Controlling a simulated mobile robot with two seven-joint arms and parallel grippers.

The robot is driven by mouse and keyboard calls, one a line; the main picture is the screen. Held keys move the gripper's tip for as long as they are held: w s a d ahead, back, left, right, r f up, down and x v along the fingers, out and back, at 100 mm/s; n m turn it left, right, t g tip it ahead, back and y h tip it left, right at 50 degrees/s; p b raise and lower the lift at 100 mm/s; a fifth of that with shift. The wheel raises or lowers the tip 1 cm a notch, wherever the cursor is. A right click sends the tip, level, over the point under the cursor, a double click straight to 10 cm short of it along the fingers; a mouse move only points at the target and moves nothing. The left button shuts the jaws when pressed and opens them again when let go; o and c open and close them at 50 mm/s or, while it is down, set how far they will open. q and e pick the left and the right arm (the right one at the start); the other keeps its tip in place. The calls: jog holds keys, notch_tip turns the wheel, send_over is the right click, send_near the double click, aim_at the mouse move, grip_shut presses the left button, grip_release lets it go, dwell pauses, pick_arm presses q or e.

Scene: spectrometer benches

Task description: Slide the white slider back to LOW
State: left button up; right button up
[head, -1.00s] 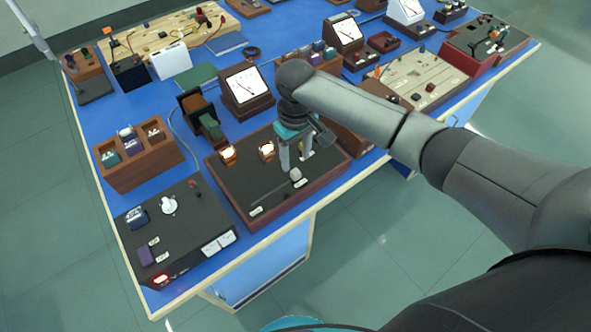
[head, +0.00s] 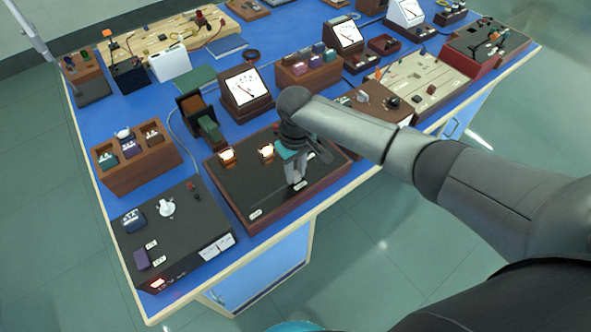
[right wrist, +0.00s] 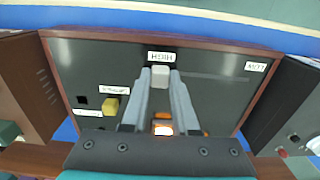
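The white slider (right wrist: 160,75) stands at the end of its slot by the HIGH label (right wrist: 161,56) in the right wrist view. The LOW label (right wrist: 256,67) is at the other end of the slot. My right gripper (right wrist: 160,84) has one finger on each side of the slider, and the knob fills the gap at the fingertips. In the head view the right gripper (head: 297,181) reaches down onto the dark panel (head: 243,190) and hides the slider. My left gripper is in no view.
Two lit lamps (head: 267,151) sit at the back of the panel. A yellow knob (right wrist: 112,106) is on the panel in the right wrist view. A dark box with a white knob (head: 167,208) stands to the left. The slot between HIGH and LOW is clear.

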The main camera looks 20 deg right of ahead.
grip_shut()
dwell(0.9)
